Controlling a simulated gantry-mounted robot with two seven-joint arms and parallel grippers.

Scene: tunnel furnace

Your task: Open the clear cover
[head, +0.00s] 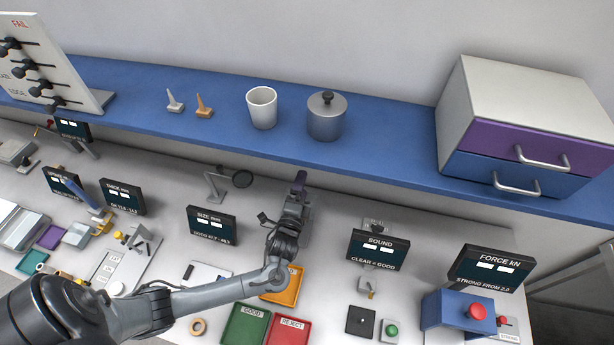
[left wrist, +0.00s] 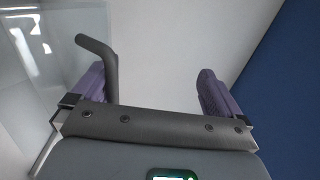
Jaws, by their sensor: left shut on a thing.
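In the left wrist view a clear, see-through panel (left wrist: 60,60), apparently the clear cover, stands at the left. A dark grey bent bar (left wrist: 98,50), which looks like its handle, runs down along the inner side of one finger. My left gripper (left wrist: 155,85) has purple finger pads on both sides and is shut on this bar, though the pads show well apart. In the head view my left gripper (head: 300,182) is at the middle, just in front of the blue shelf. The clear cover cannot be made out there. My right gripper is not in view.
The blue shelf (head: 390,155) carries a white cup (head: 262,107), a grey lidded pot (head: 327,116) and a drawer cabinet (head: 525,85). Below are a SIZE display (head: 211,226), a SOUND display (head: 378,250), a green tray (head: 245,325), a red tray (head: 289,331) and an orange tray (head: 284,287).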

